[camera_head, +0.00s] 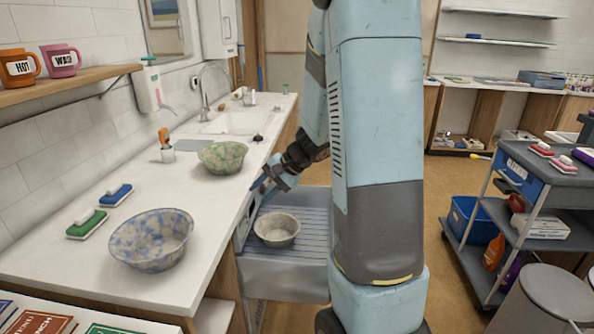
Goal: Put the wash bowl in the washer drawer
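A blue-and-white speckled bowl (152,240) stands upright on the near part of the white counter. A green speckled bowl (222,157) stands farther back on the counter, near the sink. A pale grey bowl (277,230) sits upright inside the pulled-out drawer (290,277), on its ribbed rack. Which bowl the task means is not marked. My gripper (262,188) is by the counter's right edge, above the drawer's back left part, between the green bowl and the grey bowl. It holds no bowl. Its fingers are small and partly overlap, so their opening is unclear.
Green (86,224) and blue (115,195) sponges or brushes lie by the wall. Books (40,322) lie at the front left. A shelf (60,88) carries two mugs. A cart (530,175) stands right. My arm hides the drawer's right side. The counter between the two bowls is clear.

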